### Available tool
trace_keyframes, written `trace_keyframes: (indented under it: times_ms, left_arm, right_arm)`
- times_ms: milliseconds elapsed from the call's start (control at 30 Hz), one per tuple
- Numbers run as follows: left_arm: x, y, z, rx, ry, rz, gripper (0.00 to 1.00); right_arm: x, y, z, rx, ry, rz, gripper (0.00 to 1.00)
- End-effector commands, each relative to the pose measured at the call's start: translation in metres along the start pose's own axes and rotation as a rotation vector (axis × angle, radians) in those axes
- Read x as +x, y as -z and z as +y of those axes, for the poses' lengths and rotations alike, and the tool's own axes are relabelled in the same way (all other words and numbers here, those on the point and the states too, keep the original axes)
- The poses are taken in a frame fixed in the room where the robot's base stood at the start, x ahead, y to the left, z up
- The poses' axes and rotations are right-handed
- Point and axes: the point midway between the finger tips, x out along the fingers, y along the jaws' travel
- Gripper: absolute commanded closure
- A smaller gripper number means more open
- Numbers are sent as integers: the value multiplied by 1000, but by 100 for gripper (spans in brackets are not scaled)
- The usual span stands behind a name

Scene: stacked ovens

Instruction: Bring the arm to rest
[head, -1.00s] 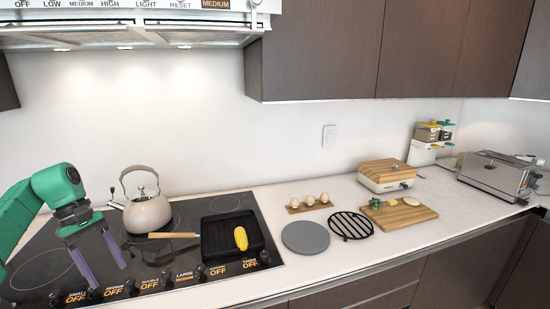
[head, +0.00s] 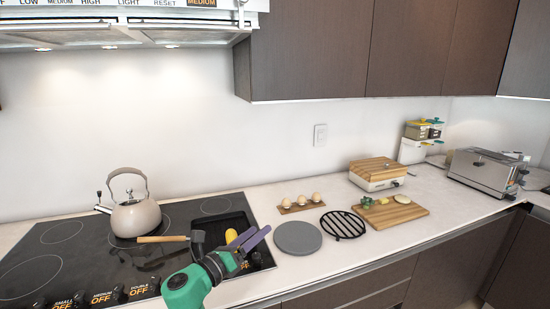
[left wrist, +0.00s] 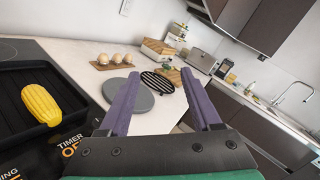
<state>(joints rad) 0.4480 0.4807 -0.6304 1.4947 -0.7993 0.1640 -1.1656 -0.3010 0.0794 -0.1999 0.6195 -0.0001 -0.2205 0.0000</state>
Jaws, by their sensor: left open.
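My left gripper (head: 247,240) is open with purple fingers and nothing between them. In the head view it is over the right front part of the black cooktop, in front of the griddle pan. In the left wrist view its fingers (left wrist: 165,105) point toward the counter and the round grey plate. My green left arm comes up from the bottom edge of the head view. My right gripper shows in neither view.
A kettle (head: 135,216) and a black griddle pan (head: 213,222) with a yellow corn cob (left wrist: 41,104) stand on the cooktop (head: 60,255). A grey plate (head: 298,237), black trivet (head: 343,224), eggs (head: 302,199), cutting board (head: 400,213) and toaster (head: 488,170) are on the counter.

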Motion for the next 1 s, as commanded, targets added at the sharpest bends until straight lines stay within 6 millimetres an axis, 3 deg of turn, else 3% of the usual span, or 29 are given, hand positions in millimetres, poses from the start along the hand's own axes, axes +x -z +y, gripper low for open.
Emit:
trace_keyframes:
  times_ms: [100,200,300,500,800,867,1000]
  left_arm:
    - [-55,6,47,-739,-304,-262,35]
    - [-126,44,91,-1290,-590,-464,35]
    - [-183,84,107,-1629,-806,-608,35]
    - [-264,141,101,-1999,-1120,-811,35]
    - [-352,192,63,-2272,-1501,-1058,35]
    - [-368,199,53,-2306,-1575,-1106,35]
    - [-362,235,81,-2289,-1599,-1101,35]
  right_arm:
    - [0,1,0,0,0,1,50]
    - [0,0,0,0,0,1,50]
    - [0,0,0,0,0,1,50]
    - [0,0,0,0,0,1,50]
    - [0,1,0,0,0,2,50]
    - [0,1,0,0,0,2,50]
    - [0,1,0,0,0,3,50]
